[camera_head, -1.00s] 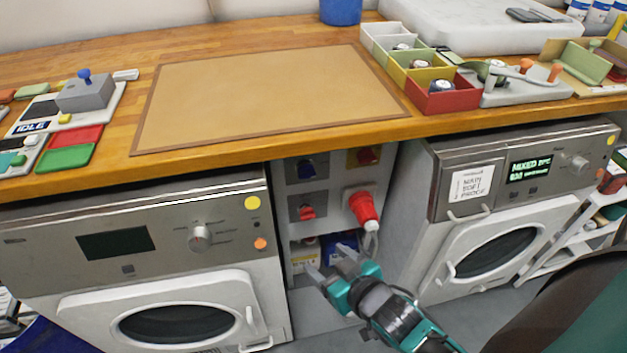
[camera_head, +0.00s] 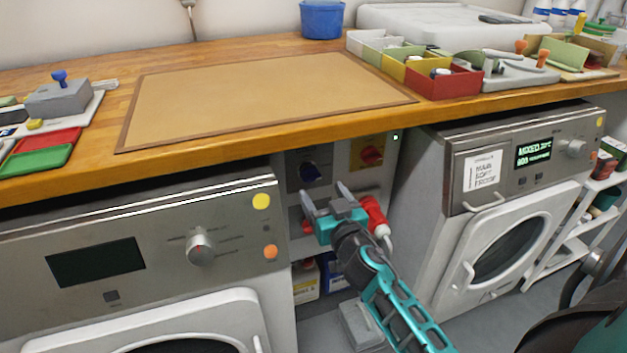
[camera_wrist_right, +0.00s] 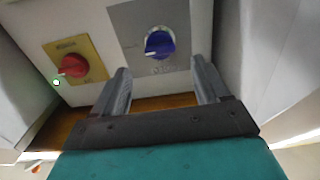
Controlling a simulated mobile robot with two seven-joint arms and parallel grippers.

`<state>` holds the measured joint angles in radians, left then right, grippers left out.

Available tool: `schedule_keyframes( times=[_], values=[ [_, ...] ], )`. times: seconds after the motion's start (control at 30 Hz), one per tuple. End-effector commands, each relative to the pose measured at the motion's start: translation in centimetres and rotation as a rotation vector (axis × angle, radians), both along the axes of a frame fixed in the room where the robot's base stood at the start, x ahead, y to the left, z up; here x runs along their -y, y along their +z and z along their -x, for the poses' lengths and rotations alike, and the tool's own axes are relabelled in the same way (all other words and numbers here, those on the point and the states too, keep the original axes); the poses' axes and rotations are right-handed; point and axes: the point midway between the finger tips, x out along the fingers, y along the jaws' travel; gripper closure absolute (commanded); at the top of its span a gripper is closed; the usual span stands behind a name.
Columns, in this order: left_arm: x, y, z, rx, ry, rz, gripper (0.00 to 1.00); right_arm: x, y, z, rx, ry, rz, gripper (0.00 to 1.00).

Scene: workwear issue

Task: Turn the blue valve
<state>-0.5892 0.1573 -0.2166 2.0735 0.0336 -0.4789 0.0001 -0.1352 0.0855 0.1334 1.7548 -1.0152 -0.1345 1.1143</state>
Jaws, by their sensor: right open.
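The blue valve (camera_head: 310,173) is a round blue knob on a grey plate, on the panel between the two machines under the worktop. In the right wrist view the blue valve (camera_wrist_right: 159,43) shows beyond and between my fingertips, apart from them. My right gripper (camera_head: 322,195) is open and empty, just below the blue valve in the head view. The right gripper's fingers (camera_wrist_right: 160,85) stand wide apart in the wrist view. My left gripper is not in view.
A red knob on a yellow plate (camera_head: 371,156) sits right of the blue valve. A red plug (camera_head: 375,214) is beside my right gripper. The wooden worktop (camera_head: 200,160) overhangs the panel. Machines stand left (camera_head: 60,235) and right (camera_head: 465,150). Bottles (camera_head: 306,281) stand below.

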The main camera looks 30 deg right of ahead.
Motion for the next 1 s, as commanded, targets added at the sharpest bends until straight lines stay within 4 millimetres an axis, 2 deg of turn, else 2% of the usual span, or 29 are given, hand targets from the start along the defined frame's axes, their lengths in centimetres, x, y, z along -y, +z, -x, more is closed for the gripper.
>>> schedule_keyframes(
  times=[0.03,0.2,0.4,0.8,1.0],
  values=[
    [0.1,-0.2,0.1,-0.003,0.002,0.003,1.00,0.3,0.1,-1.2,0.002,0.001,0.005,0.25],
    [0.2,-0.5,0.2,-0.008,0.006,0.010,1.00,1.0,0.0,-4.0,0.000,0.000,0.003,0.25],
    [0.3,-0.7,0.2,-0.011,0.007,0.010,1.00,1.4,-0.1,-5.9,-0.001,0.001,0.001,0.25],
    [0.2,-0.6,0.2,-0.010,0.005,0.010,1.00,1.5,-0.1,-6.4,-0.001,0.000,0.001,0.26],
    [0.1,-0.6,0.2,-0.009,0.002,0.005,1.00,1.5,-0.1,-6.4,-0.001,0.000,0.001,0.45]
  ],
)
